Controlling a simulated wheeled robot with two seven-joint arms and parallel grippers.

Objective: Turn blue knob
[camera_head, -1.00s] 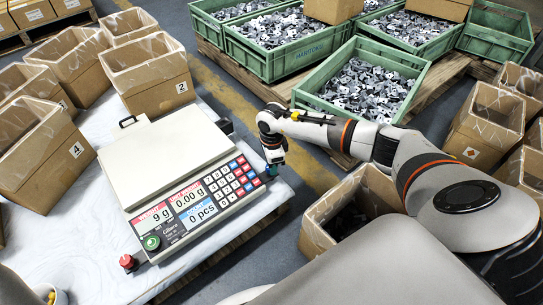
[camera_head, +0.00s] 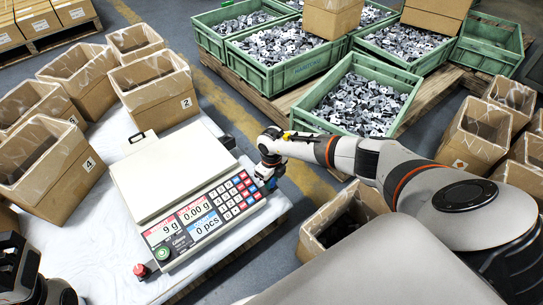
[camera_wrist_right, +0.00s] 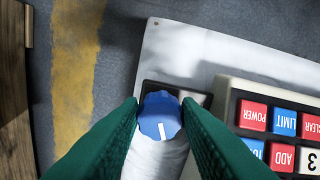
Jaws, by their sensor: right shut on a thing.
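The blue knob (camera_wrist_right: 159,115) with a white pointer line shows in the right wrist view, on a dark mount beside the scale. The pointer line runs downward, slightly right. My right gripper (camera_wrist_right: 160,112) has its two green fingers on either side of the knob, shut on it. In the head view my right gripper (camera_head: 268,182) is at the right corner of the scale (camera_head: 163,168); the knob is mostly hidden there. A dark part of my left arm (camera_head: 20,272) shows at the lower left; its finger state is unclear.
The scale's keypad (camera_head: 236,196) lies just left of the right gripper. Cardboard boxes (camera_head: 155,95) stand left, and an open box (camera_head: 318,240) stands below my right arm.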

